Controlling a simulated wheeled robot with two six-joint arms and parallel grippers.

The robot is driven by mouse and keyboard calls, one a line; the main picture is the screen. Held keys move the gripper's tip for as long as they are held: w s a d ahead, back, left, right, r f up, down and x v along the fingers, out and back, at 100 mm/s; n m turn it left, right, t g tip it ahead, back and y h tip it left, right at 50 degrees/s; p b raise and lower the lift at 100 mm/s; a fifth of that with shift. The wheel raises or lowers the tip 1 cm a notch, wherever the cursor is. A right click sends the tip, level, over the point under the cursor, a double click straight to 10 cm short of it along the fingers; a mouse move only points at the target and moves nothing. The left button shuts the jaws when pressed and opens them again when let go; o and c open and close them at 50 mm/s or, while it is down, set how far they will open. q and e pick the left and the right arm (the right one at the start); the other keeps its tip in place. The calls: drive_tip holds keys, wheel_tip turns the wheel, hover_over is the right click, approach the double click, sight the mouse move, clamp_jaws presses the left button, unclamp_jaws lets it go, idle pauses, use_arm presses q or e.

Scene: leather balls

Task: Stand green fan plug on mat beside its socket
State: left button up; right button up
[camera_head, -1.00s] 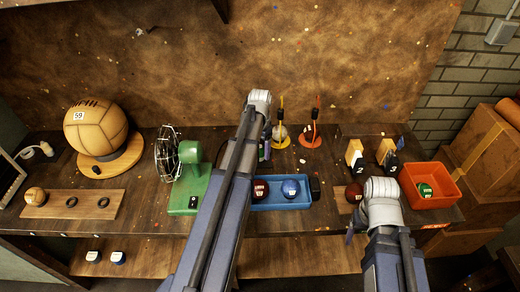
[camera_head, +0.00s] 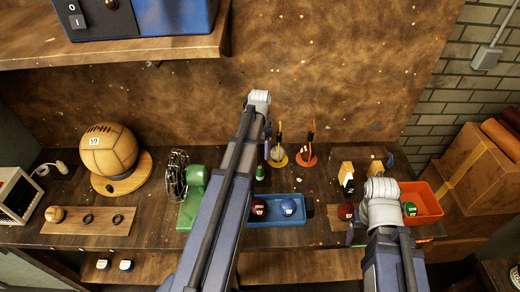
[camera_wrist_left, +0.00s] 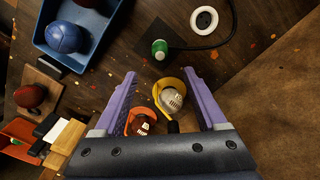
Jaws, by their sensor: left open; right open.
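The green plug (camera_wrist_left: 160,48) sits on a dark mat (camera_wrist_left: 148,30) in the left wrist view, beside and apart from the round white socket (camera_wrist_left: 203,20). A black cord runs from it. The plug also shows in the head view (camera_head: 260,173) and seems upright there. The green fan (camera_head: 192,198) stands on the bench, left of my left forearm. My left gripper (camera_wrist_left: 158,80) is open, its purple fingers apart with nothing held and the plug beyond their tips. My right gripper (camera_head: 352,233) is open by the front of the bench, mostly hidden by its wrist.
Two ball stands, yellow (camera_wrist_left: 160,88) and orange (camera_wrist_left: 133,116), are near my left fingers. A blue tray (camera_head: 253,221) with balls lies right of my left forearm. An orange bin (camera_head: 428,196) is at right. A shelf (camera_head: 130,50) overhangs at upper left.

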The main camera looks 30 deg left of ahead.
use_arm(q)
drive_tip(key=s+d, duration=0.5)
drive_tip(key=d, duration=0.5)
drive_tip(key=s+d, duration=0.6)
drive_tip(key=d, duration=0.4)
drive_tip(key=s+d+m+y, duration=0.1)
drive_tip(key=s+d, duration=0.4)
drive_tip(key=d, duration=0.5)
drive_tip(key=shift+s+d, duration=0.25)
drive_tip(key=shift+s, duration=0.05)
wheel_tip(320, 180, down, 4)
drive_tip(key=b, duration=0.4)
